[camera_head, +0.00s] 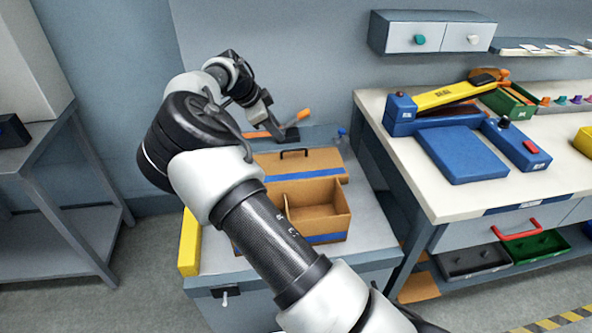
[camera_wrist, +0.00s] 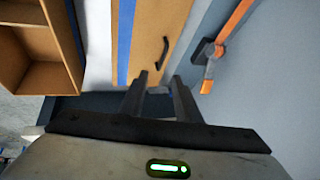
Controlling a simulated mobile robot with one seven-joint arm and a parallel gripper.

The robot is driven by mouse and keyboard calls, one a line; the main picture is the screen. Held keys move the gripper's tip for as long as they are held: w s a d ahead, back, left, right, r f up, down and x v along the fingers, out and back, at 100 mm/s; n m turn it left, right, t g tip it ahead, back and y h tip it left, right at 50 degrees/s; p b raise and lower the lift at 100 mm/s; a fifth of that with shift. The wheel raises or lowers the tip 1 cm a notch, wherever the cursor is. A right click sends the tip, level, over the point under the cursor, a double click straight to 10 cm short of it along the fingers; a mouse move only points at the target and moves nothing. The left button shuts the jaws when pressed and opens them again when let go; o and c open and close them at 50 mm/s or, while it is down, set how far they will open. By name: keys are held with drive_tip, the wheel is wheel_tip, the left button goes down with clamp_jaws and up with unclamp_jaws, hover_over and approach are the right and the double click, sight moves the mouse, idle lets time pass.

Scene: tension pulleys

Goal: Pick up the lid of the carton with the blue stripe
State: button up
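The brown cardboard lid (camera_head: 318,163) with a blue stripe and a black handle (camera_head: 293,153) lies behind the open carton on the grey cabinet top. The carton (camera_head: 325,220) has compartments and a blue stripe along its lower front; my arm hides its left part. In the wrist view the lid (camera_wrist: 148,32) is ahead of my gripper (camera_wrist: 159,82), with its handle (camera_wrist: 163,52) just beyond the fingertips. The fingers are apart with nothing between them. The carton (camera_wrist: 62,45) shows at upper left in the wrist view.
A clamp with an orange lever (camera_head: 303,115) stands behind the lid, close on the right of my gripper in the wrist view (camera_wrist: 207,86). A yellow block (camera_head: 189,243) is at the cabinet's left edge. A workbench (camera_head: 430,205) with blue fixtures stands at right.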

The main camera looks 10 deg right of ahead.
drive_tip(key=b, duration=0.1)
approach(292, 150)
drive_tip(key=shift+w+d+f, duration=0.2)
drive_tip(key=shift+d+f, duration=0.75)
drive_tip(key=shift+f, duration=0.25)
drive_tip(key=x, duration=0.2)
drive_tip(key=b+x, duration=0.1)
drive_tip(key=x, duration=0.2)
drive_tip(key=shift+w+a+f, duration=0.25)
drive_tip(key=shift+w+f, duration=0.1)
clamp_jaws()
